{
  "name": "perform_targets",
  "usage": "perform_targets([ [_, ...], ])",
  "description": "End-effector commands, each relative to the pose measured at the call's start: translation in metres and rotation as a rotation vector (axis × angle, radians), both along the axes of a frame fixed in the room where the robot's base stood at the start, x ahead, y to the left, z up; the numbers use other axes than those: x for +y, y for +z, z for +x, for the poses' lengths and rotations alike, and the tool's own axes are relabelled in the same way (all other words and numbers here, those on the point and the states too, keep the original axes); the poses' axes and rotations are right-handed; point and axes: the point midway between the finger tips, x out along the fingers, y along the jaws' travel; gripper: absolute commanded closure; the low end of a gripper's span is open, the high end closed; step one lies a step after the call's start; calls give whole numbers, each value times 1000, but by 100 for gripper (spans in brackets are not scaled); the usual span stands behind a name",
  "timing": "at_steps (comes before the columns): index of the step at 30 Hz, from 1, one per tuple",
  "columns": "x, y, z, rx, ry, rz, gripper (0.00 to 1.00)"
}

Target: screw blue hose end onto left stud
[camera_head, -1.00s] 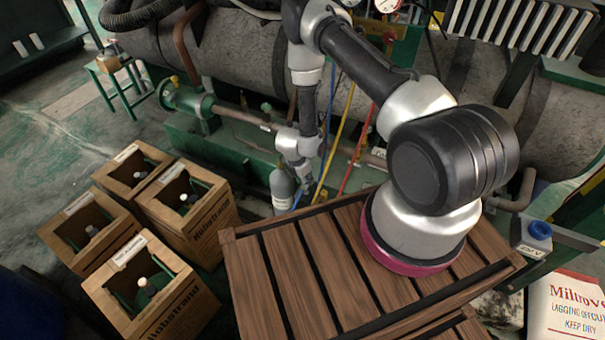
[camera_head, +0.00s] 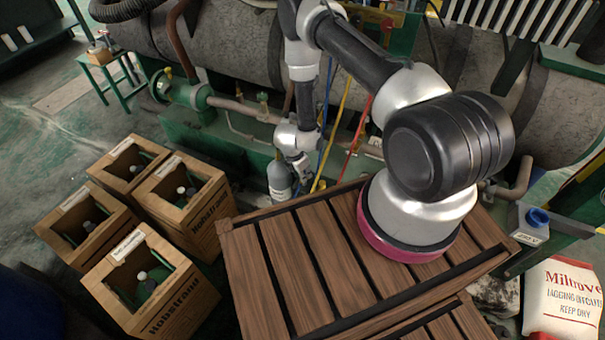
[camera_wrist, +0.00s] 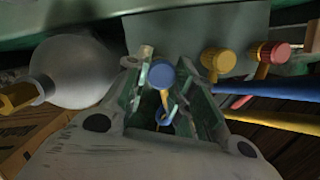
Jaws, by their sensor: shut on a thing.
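In the wrist view, my gripper (camera_wrist: 168,105) is shut on the round blue hose end (camera_wrist: 162,75), which sits between its two green fingers. A small pale stub (camera_wrist: 146,52), which looks like the left stud, shows just above and left of the blue end, against a grey plate (camera_wrist: 190,30). I cannot tell whether the two touch. In the head view, my gripper (camera_head: 303,168) is low beside the grey cylinder, and its fingertips are too small to make out. The blue hose (camera_head: 327,95) hangs next to it.
A yellow hose end (camera_wrist: 217,61) and a red hose end (camera_wrist: 270,55) sit close right of the blue one. The grey cylinder (camera_wrist: 75,70) with a brass valve (camera_wrist: 15,98) is close on the left. A slatted wooden surface (camera_head: 290,260) and open wooden crates (camera_head: 160,285) lie nearer.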

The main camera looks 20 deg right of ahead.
Motion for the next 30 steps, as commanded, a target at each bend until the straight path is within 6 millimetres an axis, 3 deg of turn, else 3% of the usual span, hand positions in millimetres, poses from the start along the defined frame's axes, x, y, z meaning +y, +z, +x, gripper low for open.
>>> perform_targets([
  [30, 0, -10, 0, 0, 0, 0, 98],
])
